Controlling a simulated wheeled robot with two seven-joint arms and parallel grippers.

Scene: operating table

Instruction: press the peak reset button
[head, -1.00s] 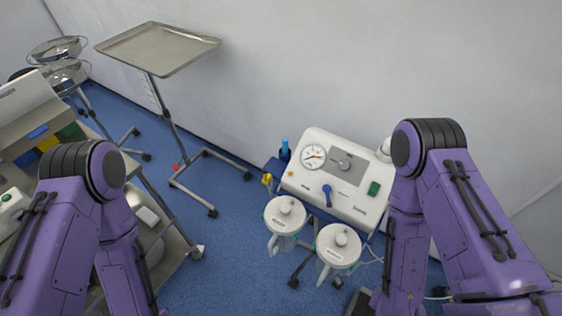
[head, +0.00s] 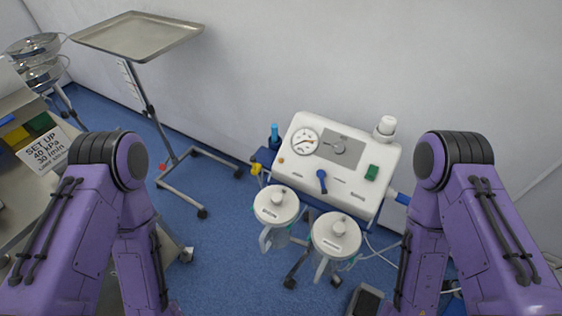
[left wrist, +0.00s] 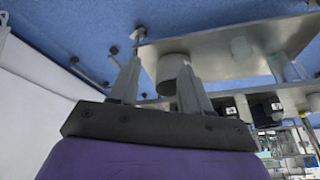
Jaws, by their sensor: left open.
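A white suction machine (head: 335,165) on a stand is at centre right in the head view. Its sloped front has a round gauge (head: 305,141), a grey panel with a knob (head: 339,147), a blue lever (head: 322,181), a green switch (head: 371,172) and a small orange dot (head: 281,160). No label reading peak reset is legible, so I cannot tell which part is that button. My left gripper (left wrist: 160,72) shows in the left wrist view, its two fingers apart. My right gripper is out of view.
Two lidded jars (head: 277,206) (head: 336,236) hang before the machine. A steel tray stand (head: 137,36) is at upper left. A bench with a "SET UP 40 kPa 30 l/min" card (head: 43,149) is at left. Blue floor lies between bench and machine.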

